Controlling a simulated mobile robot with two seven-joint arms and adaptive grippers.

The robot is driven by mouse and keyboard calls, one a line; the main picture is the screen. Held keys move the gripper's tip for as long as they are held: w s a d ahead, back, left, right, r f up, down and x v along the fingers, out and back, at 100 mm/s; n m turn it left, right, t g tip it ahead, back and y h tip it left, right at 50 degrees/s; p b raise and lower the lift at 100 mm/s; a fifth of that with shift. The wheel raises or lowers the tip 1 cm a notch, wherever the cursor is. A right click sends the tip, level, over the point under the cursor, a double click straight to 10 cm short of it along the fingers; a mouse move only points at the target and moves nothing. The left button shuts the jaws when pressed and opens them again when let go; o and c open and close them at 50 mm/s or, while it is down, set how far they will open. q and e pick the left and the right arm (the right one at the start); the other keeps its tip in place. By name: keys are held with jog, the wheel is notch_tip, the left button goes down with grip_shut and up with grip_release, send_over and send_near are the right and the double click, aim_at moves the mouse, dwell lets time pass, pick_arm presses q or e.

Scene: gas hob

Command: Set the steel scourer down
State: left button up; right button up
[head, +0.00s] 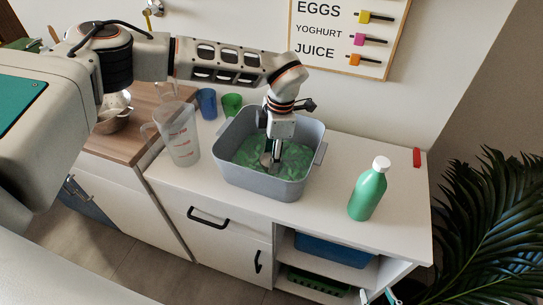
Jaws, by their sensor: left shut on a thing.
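My left gripper (274,149) reaches down into the grey tub (262,187) on the white counter. It is shut on the steel scourer (267,161), a small greyish lump at its fingertips, partly hidden by the fingers. The scourer is inside the tub's rim, at or just above the green, patterned contents (244,154); I cannot tell whether it touches them. I cannot make out my right gripper in this view.
A clear measuring jug (181,137) stands left of the tub, with a blue cup (207,104) and a green cup (231,105) behind. A green bottle (367,192) stands to the right. Counter is clear between tub and bottle. A red item (417,157) lies at the back right.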

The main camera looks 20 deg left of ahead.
pick_arm(q)
jog(key=shift+f, duration=0.2)
jog(key=shift+f, duration=0.1)
jog(key=o, duration=0.9)
jog(key=shift+o, duration=0.2)
notch_tip(320, 180, up, 12)
jog(key=d, duration=0.1)
jog(key=shift+w+d+r, duration=0.15)
jog(key=shift+w+r, duration=0.05)
jog(key=shift+w, duration=0.15)
